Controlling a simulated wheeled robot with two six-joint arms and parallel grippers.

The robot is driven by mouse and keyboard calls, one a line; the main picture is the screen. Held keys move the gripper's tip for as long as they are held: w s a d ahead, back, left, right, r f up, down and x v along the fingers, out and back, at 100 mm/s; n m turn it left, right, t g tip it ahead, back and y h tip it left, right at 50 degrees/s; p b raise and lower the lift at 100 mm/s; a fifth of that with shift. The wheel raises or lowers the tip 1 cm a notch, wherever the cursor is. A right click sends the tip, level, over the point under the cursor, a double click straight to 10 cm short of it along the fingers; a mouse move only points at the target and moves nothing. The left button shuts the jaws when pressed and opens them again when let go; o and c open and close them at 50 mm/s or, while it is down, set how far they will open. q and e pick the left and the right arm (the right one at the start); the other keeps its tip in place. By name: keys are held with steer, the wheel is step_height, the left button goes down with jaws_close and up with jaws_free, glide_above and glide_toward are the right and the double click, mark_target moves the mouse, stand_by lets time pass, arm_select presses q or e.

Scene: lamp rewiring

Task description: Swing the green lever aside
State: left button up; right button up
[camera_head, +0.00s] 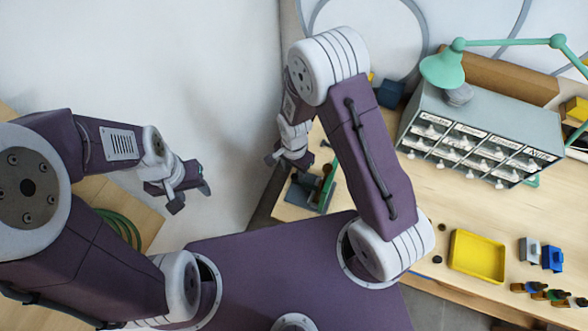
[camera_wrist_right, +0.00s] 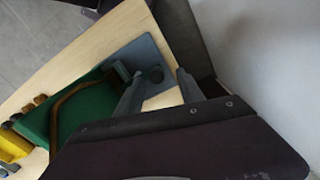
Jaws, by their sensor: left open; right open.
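The green lever (camera_head: 329,183) stands at the bench's left end, partly behind my right arm, by a dark blue-grey plate (camera_head: 303,192). My right gripper (camera_head: 284,162) is open just left of and above it, with no contact clear. In the right wrist view, a large green part (camera_wrist_right: 82,112) lies left of my open right fingers (camera_wrist_right: 160,82); I cannot tell if it is the lever. The plate (camera_wrist_right: 148,54) with a dark round knob shows beyond the fingertips. My left gripper (camera_head: 190,195) is open and empty, away from the bench.
A grey drawer cabinet (camera_head: 480,115) with a green lamp (camera_head: 443,68) stands at the bench's back. A yellow tray (camera_head: 477,256) and small blocks (camera_head: 552,257) lie at the front right. The wooden bench (camera_head: 440,190) is bare between them. A white wall is left of the bench.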

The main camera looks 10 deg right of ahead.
steer(key=shift+w+f, duration=0.1)
steer(key=shift+f, duration=0.5)
steer(key=shift+s, duration=0.55)
steer(key=shift+c, duration=0.6)
steer(key=c, duration=0.6)
steer(key=shift+w, duration=0.25)
jaws_close()
arm_select(q)
steer(key=shift+s+r, duration=0.25)
steer(key=shift+s, duration=0.15)
arm_select(e)
steer(key=shift+s, duration=0.1)
